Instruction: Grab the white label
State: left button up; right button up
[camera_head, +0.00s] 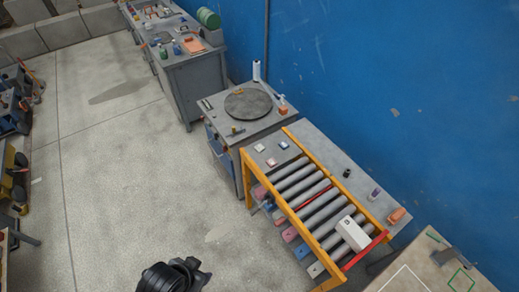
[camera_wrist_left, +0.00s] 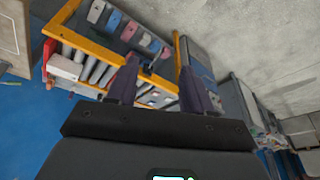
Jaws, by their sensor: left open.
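Small pale pieces lie on the grey end plate of the roller table; a whitish one (camera_head: 260,147) is near its left edge. They are too small to tell whether one is the white label. A white box (camera_head: 352,233) with a small dark mark rests on the rollers; it also shows in the left wrist view (camera_wrist_left: 65,67). My left gripper (camera_wrist_left: 157,64) is open, its two fingers apart and empty, with the orange-framed roller table beyond them. A dark part of my arm shows at the bottom of the head view. My right gripper is not seen.
The orange-framed roller table (camera_head: 246,172) stands along the blue wall (camera_head: 400,90). A grey bench with a round dark plate (camera_head: 249,104) adjoins it. A spray bottle (camera_head: 283,105) and small items stand near the wall. The concrete floor (camera_head: 130,170) at left is open.

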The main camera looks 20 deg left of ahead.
pick_arm(q)
jog(key=o, duration=0.6)
dwell(0.3)
